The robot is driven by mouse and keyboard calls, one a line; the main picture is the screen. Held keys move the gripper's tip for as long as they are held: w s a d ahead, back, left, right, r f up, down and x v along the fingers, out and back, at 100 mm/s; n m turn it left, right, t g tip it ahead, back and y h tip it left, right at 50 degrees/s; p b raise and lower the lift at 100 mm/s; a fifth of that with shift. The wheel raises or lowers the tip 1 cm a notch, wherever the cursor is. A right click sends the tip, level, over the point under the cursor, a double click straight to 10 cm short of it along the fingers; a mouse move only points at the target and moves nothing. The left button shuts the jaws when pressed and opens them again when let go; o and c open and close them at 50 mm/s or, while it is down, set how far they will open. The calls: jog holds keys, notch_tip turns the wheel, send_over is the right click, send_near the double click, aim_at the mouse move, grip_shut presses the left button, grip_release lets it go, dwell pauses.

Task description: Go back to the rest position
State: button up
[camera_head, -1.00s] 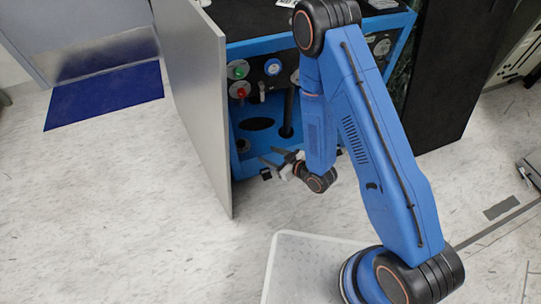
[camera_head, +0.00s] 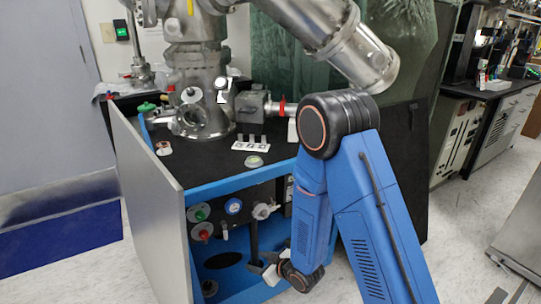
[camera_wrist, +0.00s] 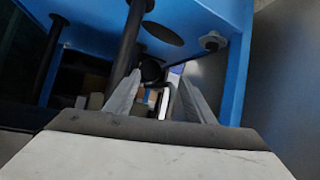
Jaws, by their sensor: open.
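My gripper (camera_wrist: 160,98) is open in the wrist view, its two grey fingers apart with nothing held between them. In the head view my gripper (camera_head: 262,268) is low, at the front of the blue cabinet frame (camera_head: 235,182), near its open lower part. My blue arm reaches down in front of the cabinet's right side and hides part of it. In the wrist view a blue panel (camera_wrist: 205,20) with a dark hole and black posts stands beyond the fingers.
The grey cabinet door (camera_head: 150,205) stands open at the left. A steel vacuum chamber (camera_head: 200,85) sits on the black top. Green and red knobs (camera_head: 203,232) are on the cabinet front. A blue mat (camera_head: 60,240) lies at left. A lab bench (camera_head: 490,100) is at right.

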jog(key=s+d+r+m+h, duration=0.1)
jog(key=d+r+m+h, duration=0.45)
jog(key=d+r, duration=1.6)
jog(key=s+d+r+m+g+h, duration=0.1)
jog(key=s+d+r, duration=0.3)
jog(key=s, duration=0.5)
jog(key=s+d+r+m+g, duration=0.1)
jog(key=s+d+r, duration=0.3)
jog(key=s, duration=0.5)
jog(key=s+d+r+m+g+h, duration=0.1)
jog(key=s+d+r+m, duration=0.2)
jog(key=s, duration=0.6)
notch_tip(320, 180, up, 2)
jog(key=shift+s+d+r+h, duration=0.1)
jog(key=shift+s+d+h, duration=0.25)
jog(key=shift+d, duration=0.2)
